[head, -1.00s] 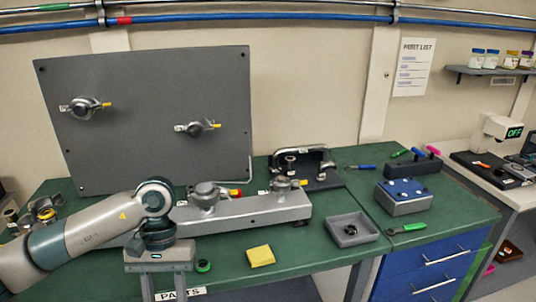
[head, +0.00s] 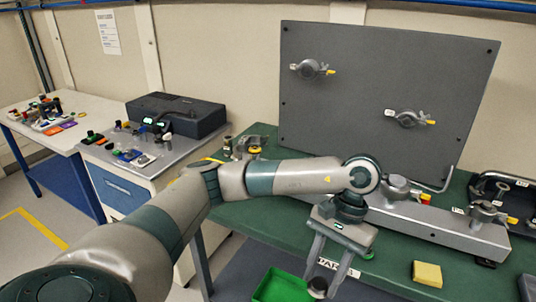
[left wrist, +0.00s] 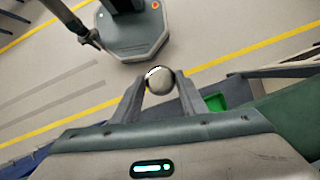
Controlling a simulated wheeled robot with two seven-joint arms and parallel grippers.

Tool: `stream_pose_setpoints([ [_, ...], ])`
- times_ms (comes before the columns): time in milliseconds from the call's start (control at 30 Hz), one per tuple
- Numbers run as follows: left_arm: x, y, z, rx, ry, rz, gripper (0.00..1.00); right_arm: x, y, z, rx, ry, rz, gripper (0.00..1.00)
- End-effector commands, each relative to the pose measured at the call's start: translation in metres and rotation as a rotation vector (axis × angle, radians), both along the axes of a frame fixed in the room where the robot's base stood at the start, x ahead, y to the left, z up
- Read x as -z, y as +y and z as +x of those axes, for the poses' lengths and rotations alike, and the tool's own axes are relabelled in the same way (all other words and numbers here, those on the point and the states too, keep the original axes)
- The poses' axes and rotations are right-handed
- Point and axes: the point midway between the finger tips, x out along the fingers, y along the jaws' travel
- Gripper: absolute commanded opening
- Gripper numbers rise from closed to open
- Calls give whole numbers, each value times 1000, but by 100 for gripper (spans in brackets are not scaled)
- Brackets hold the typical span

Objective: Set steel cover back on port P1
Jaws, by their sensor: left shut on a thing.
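My left gripper (head: 318,284) is shut on a small round steel piece, which looks like the steel cover (left wrist: 161,80). It hangs fingers down at the bench's front edge, by the PARTS label (head: 340,268). In the left wrist view the piece sits between both fingertips, shiny and rounded. A grey steel manifold (head: 440,228) on the bench bears two clamped fittings, left (head: 397,187) and right (head: 486,211). The upright grey panel (head: 360,100) bears two more, left (head: 310,69) and right (head: 408,118). I cannot read which is P1. My right gripper is not in view.
A green bin (head: 274,288) lies below the bench's front edge, left of my gripper. A yellow sponge (head: 427,273) lies on the green bench top. A black frame (head: 508,190) stands at the right. A cabinet with a black case (head: 180,115) stands left.

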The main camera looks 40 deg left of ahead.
Motion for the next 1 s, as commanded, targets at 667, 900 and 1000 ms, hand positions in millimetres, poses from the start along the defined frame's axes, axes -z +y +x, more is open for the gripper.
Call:
stream_pose_setpoints([
  [667, 59, -1, -12, -8, 9, -1, 12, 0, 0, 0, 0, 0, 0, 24],
  [900, 123, 0, -32, -5, 5, 0, 12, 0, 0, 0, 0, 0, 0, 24],
  [1000, 136, 0, -36, -2, 2, 1, 12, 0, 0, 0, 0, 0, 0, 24],
])
